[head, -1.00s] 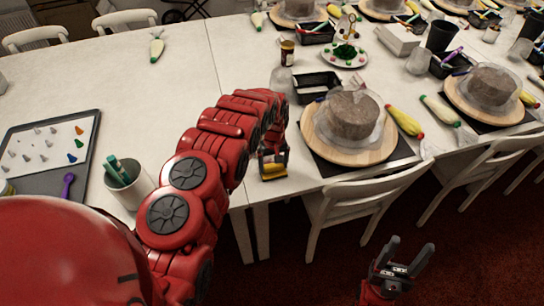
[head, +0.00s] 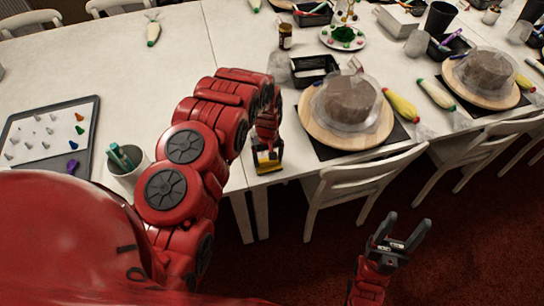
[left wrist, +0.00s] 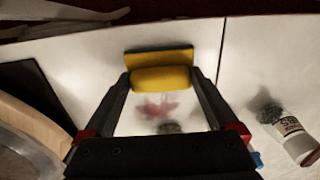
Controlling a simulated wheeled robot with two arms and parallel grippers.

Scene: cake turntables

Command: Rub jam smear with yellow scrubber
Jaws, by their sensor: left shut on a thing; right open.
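The yellow scrubber (left wrist: 162,78) is held between the fingertips of my left gripper (left wrist: 162,85) in the left wrist view; a dark green layer shows along its far edge. In the head view the scrubber (head: 268,157) is at my left gripper (head: 268,150), over the white table near its front edge. The jam smear (left wrist: 157,106) is a blurred reddish patch on the white table, seen between the fingers. I cannot tell whether the scrubber touches the table. My right gripper (head: 400,235) is open and empty, over the red floor in front of the chairs.
A wooden turntable (head: 318,127) with a covered cake stands right of my left gripper on a dark mat. A black tray (head: 313,70) lies behind. A white tube (left wrist: 290,133) lies on the table. A cup with green-handled tools (head: 127,162) stands left. White chairs (head: 365,180) line the front.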

